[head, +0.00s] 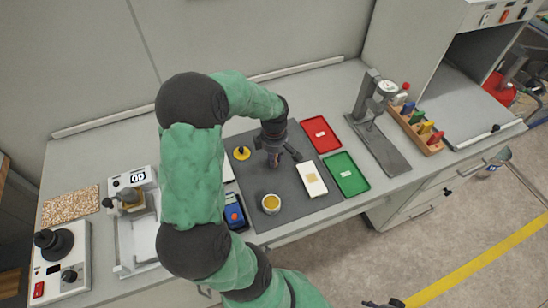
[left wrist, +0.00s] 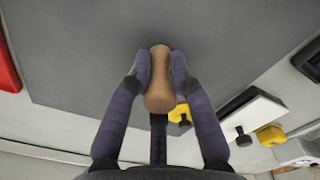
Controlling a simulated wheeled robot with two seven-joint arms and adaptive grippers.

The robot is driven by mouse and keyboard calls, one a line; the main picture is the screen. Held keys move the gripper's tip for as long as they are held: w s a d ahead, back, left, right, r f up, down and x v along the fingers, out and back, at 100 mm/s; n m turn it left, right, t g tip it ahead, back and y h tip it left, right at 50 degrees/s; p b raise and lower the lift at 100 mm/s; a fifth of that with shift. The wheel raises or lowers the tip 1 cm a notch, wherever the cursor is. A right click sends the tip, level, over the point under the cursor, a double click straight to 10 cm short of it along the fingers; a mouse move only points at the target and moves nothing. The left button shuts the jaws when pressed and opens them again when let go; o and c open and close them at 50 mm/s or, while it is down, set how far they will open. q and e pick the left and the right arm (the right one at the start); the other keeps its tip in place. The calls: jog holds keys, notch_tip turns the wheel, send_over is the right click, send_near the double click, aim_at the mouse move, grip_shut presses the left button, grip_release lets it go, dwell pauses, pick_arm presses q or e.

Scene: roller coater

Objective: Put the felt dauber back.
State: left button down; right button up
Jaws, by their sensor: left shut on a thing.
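My left gripper (head: 274,160) is over the dark grey mat (head: 262,226), between a yellow disc with a black knob and a white pad. In the left wrist view its two fingers (left wrist: 160,75) are shut on the tan, rounded handle of what looks like the felt dauber (left wrist: 159,88). The dauber's far end is hidden, so I cannot tell whether it touches the mat. In the head view it is mostly covered by the gripper. My right gripper is not clearly in view.
On the mat are the yellow disc (head: 242,153), an open yellow cup (head: 271,204) and the white pad (head: 310,184). A red tray (head: 320,134), a green tray (head: 346,174), a dial-gauge stand (head: 388,152) and a wooden rack (head: 434,148) of coloured-handled tools stand to the right.

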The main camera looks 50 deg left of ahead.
pick_arm(q)
jog(key=shift+f, duration=0.2)
jog(key=c, duration=1.1)
grip_release()
jog(key=shift+r, duration=0.2)
jog(key=shift+r, duration=0.3)
notch_tip(320, 180, up, 11)
jog(key=shift+r+p, duration=0.2)
jog(key=shift+p, duration=1.05)
